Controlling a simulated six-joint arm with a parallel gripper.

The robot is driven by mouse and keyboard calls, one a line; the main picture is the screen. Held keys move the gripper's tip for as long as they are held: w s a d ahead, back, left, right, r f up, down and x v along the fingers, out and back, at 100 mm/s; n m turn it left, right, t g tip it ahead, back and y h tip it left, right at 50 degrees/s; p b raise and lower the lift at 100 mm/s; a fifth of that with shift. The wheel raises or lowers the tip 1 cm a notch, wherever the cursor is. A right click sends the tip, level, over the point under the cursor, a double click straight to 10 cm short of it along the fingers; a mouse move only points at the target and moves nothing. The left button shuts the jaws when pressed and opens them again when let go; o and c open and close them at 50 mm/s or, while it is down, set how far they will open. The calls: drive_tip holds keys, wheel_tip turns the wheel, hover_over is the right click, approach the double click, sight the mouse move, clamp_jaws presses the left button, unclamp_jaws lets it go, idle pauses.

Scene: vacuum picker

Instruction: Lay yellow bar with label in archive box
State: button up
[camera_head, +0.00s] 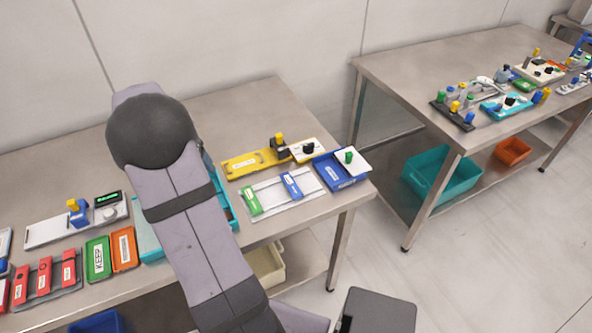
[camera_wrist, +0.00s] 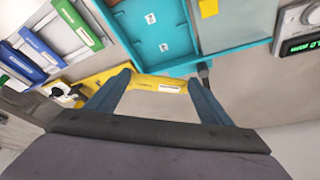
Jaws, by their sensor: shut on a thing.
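My gripper (camera_wrist: 160,82) is shut on the yellow bar (camera_wrist: 150,82), which spans between the two blue-grey fingers in the wrist view. A small white label (camera_wrist: 169,89) shows near its right end. The turquoise box (camera_wrist: 135,22) lies beyond the fingers, with two small white labels inside; I cannot read whether it is the archive box. In the head view my arm hides the gripper, the bar and most of this box (camera_head: 228,212).
A yellow tray (camera_head: 240,166) and a rack with green and blue bars (camera_head: 270,207) stand right of my arm. A blue box (camera_head: 345,183) is at the right end. Green (camera_head: 92,267) and orange (camera_head: 119,260) trays and a display unit (camera_head: 88,226) stand left.

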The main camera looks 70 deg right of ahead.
drive_tip(key=s+d+r+m+g+p, duration=0.15)
drive_tip(key=s+d+m, duration=0.35)
drive_tip(key=s, duration=0.6)
drive_tip(key=s+d+r+m+g+y, duration=0.1)
drive_tip(key=s+d+r+m, duration=0.15)
drive_tip(key=s+d, duration=0.65)
drive_tip(key=s+d+r+m+g, duration=0.15)
drive_tip(key=s+d+m, duration=0.3)
drive_tip(key=s, duration=0.85)
drive_tip(key=shift+f+p, duration=1.8)
drive_tip(key=shift+f, duration=3.7)
drive_tip(key=shift+f+b, duration=0.65)
drive_tip(key=shift+b, duration=0.25)
drive_tip(key=o, duration=1.1)
drive_tip(key=shift+d, duration=0.1)
drive_tip(key=shift+r, duration=0.15)
